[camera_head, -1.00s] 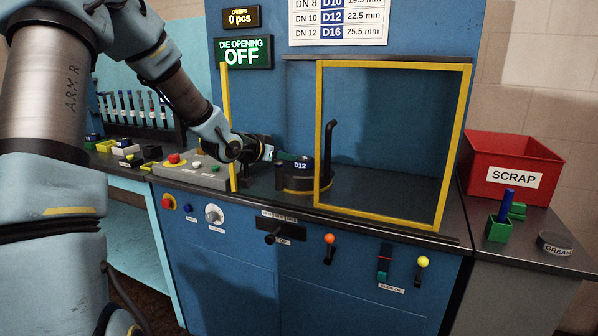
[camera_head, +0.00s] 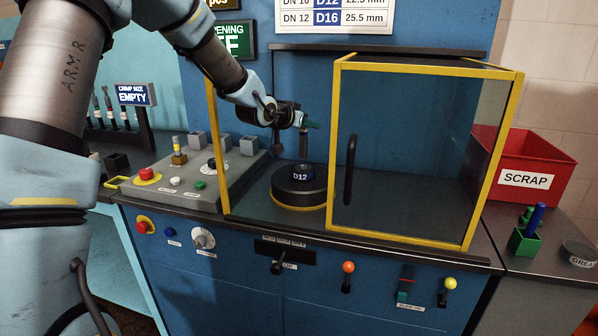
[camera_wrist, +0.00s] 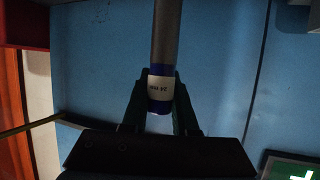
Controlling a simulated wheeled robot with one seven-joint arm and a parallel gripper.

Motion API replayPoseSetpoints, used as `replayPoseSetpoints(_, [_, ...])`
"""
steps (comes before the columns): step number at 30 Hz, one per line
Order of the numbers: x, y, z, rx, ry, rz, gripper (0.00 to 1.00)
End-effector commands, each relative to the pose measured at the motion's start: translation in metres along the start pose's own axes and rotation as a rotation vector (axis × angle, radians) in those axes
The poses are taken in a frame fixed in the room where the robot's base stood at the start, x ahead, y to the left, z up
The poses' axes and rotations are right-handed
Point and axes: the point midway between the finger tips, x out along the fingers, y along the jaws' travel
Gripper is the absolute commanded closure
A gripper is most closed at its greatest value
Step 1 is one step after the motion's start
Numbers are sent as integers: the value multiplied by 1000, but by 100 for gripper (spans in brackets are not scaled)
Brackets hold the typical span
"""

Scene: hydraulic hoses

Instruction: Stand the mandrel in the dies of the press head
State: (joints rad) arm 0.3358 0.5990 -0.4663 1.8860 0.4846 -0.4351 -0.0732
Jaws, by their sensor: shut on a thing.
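The mandrel (camera_head: 304,146) is a grey rod with a blue band and a white label. My gripper (camera_head: 306,123) is shut on it. In the wrist view, the fingers close on the blue band of the mandrel (camera_wrist: 162,84), and the grey shaft runs up out of the picture. In the head view it hangs about upright below the fingers. The press head (camera_head: 299,196) is a round black body with a yellow base ring.
A yellow-framed clear guard (camera_head: 430,150) with a black handle (camera_head: 349,169) stands right of the press head. A sloped control panel (camera_head: 196,176) is at the left. A red scrap bin (camera_head: 541,158) and a green holder (camera_head: 524,241) with a blue piece are at the right.

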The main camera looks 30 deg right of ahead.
Motion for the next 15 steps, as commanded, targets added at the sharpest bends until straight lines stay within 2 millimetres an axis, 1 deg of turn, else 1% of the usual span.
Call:
replayPoseSetpoints(3, [8,2,21,-3,-4,2,100])
replayPoseSetpoints(6, [14,1,35,-3,-4,1,100])
replayPoseSetpoints(11, [20,1,48,-1,-2,1,100])
replayPoseSetpoints(15, [27,0,67,-2,-3,1,100])
